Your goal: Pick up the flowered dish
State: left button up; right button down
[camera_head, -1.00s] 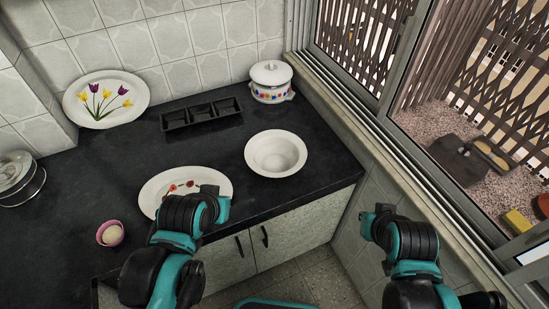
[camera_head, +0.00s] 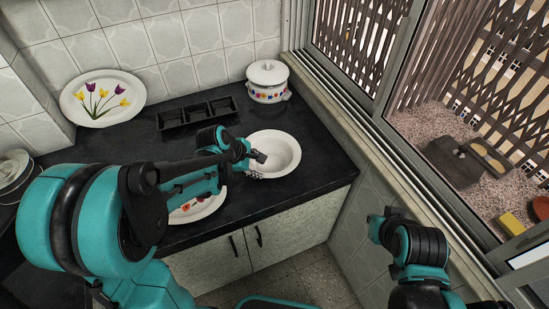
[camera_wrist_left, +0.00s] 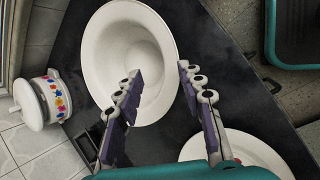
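A white oval dish with red flowers (camera_head: 207,208) lies on the dark counter near its front edge, partly hidden behind my left arm. Part of it shows in the left wrist view (camera_wrist_left: 265,158). A larger oval dish with yellow and purple tulips (camera_head: 88,112) leans against the tiled wall. My left gripper (camera_head: 258,163) reaches over the counter at the near left rim of a plain white bowl (camera_head: 288,146). In the left wrist view its fingers (camera_wrist_left: 156,82) are spread and empty over that bowl's rim. My right gripper (camera_head: 384,218) is off the counter, with its fingers unclear.
A lidded pot with a flower band (camera_head: 268,92) stands in the back corner. A black compartment tray (camera_head: 196,115) lies along the wall. Stacked dishes (camera_head: 12,172) are at the far left. The window ledge (camera_head: 345,125) bounds the counter on the right.

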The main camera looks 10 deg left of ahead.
aim_at(268, 173)
pick_arm(q)
jog(key=shift+w+d+f, duration=0.1)
jog(key=shift+w+f, duration=0.1)
jog(key=shift+f, duration=0.2)
jog(key=shift+b+x, duration=0.5)
jog(key=shift+x, duration=0.45)
jog(key=b+x, duration=0.1)
jog(key=x, duration=0.2)
jog(key=b+x, duration=0.1)
jog(key=x, duration=0.1)
jog(key=shift+s+d+f+b, duration=0.2)
jog(key=shift+s+d+b, duration=0.05)
jog(key=shift+s+b, duration=0.15)
jog(key=shift+w+d+f, duration=0.1)
jog(key=shift+w+f, duration=0.05)
jog(key=shift+f, duration=0.05)
jog(key=shift+r, duration=0.1)
grip_shut()
